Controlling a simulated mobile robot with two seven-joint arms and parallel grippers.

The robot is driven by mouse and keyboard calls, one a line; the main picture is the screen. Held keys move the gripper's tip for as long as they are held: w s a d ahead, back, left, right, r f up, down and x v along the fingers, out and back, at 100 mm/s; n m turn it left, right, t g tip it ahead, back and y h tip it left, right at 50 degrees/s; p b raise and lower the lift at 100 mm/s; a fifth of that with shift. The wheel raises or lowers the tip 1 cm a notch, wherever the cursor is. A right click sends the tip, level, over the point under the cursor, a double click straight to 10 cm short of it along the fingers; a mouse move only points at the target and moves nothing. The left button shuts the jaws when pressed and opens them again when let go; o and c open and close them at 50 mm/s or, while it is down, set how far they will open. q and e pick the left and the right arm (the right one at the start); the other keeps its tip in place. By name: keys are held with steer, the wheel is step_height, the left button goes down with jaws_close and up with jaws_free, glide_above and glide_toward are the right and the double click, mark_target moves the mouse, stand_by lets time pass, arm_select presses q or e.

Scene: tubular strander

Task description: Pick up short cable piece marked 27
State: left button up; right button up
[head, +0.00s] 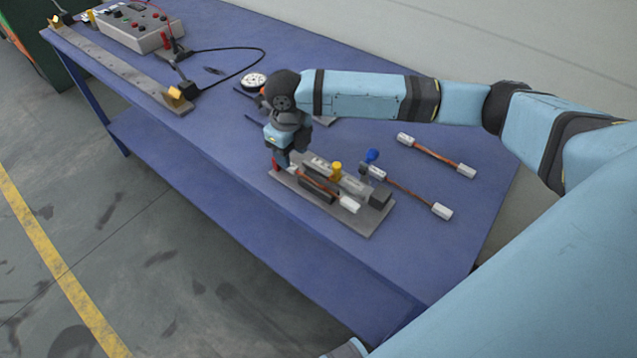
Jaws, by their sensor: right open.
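Three short cable pieces with copper-coloured middles and pale end blocks are in the head view. One cable piece (436,155) lies on the blue table at the right. A second cable piece (408,193) lies nearer, beside the grey fixture. A third cable piece (318,187) lies along the fixture (357,227). Their markings are too small to read, so I cannot tell which is 27. My right gripper (283,161) points down at the fixture's left end, close to the third piece's left end. It is open; its fingertips are partly hidden. My left gripper is out of view.
The fixture carries a yellow knob (336,170); a blue knob (372,155) stands behind it. A round dial (254,80) is behind my right wrist. A control box (139,25) and a long metal bar (118,66) are at the far left. The table's right end has free room.

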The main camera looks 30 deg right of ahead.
mark_target(294, 167)
steer(key=f, duration=0.5)
steer(key=shift+d, duration=0.25)
steer(key=shift+r, duration=0.1)
jaws_close()
steer(key=shift+r, duration=0.1)
